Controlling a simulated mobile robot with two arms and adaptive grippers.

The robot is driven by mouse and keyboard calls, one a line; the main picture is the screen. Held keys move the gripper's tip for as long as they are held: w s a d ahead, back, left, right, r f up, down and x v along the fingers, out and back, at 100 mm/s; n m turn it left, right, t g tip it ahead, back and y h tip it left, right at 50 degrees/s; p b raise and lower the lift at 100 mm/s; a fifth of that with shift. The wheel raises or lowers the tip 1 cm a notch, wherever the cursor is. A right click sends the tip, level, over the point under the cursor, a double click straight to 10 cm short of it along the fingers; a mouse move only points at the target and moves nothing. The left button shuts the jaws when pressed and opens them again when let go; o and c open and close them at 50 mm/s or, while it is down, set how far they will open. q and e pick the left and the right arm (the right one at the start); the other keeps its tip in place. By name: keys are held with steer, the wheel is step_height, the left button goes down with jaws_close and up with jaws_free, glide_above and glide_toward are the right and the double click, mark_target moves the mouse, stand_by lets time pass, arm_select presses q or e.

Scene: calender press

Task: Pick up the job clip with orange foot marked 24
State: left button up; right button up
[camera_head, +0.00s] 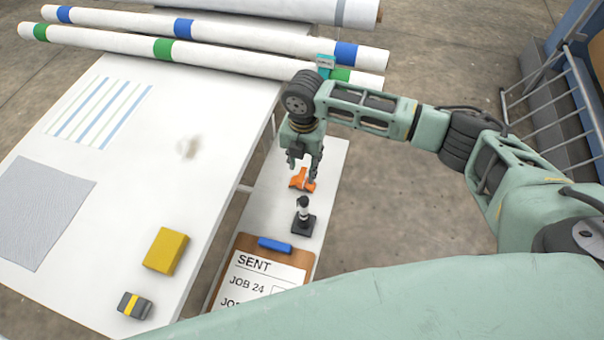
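The job clip with the orange foot (301,182) stands on the narrow white side table (335,165). Its upper part is largely hidden by my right gripper, and no number is legible on it. My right gripper (303,166) points down just above the orange foot, with its two fingers apart. I cannot tell whether the fingers touch the clip. A similar clip with a black foot (303,224) and a dark-topped post stands just nearer. A teal clip (326,65) shows beyond my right wrist. My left gripper is not in view.
A clipboard (236,250) reading SENT and JOB 24 lies nearer on the side table. The large white table (150,180) at left carries a yellow block (166,251) and a grey-yellow block (134,305). Long rolls (200,50) lie across the back. A metal rail (560,100) stands at right.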

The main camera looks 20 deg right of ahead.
mark_target(302, 174)
steer(key=f, duration=0.5)
steer(key=shift+s+a, duration=0.1)
steer(key=shift+a, duration=0.1)
steer(key=shift+f, duration=0.15)
steer(key=shift+c, duration=0.2)
steer(key=c, duration=0.6)
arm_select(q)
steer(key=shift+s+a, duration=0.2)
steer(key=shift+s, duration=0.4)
arm_select(e)
jaws_close()
